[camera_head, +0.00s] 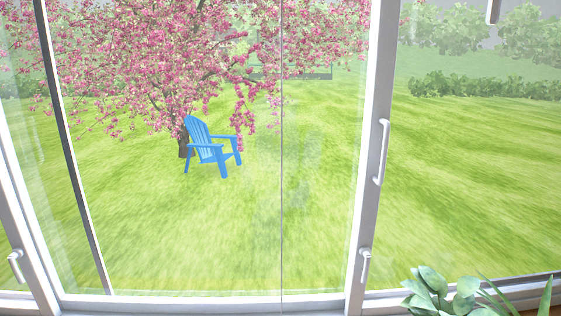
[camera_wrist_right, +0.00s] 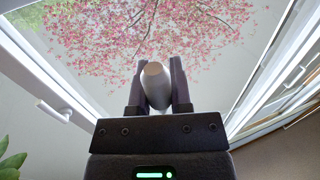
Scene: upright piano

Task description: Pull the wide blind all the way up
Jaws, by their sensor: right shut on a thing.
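The wide blind itself does not show in either view. In the head view a thin straight vertical line, perhaps a cord (camera_head: 282,180), runs down in front of the middle window pane. In the right wrist view my right gripper (camera_wrist_right: 157,66) is shut on a smooth grey rounded piece, perhaps the blind's pull (camera_wrist_right: 155,88). Neither of my grippers shows in the head view.
White window frames (camera_head: 370,150) with handles (camera_head: 382,152) stand ahead. A handle (camera_wrist_right: 55,110) also shows in the wrist view. A leafy plant (camera_head: 440,292) is at the lower right. Outside are a blue chair (camera_head: 208,148) and a pink blossoming tree (camera_head: 150,60).

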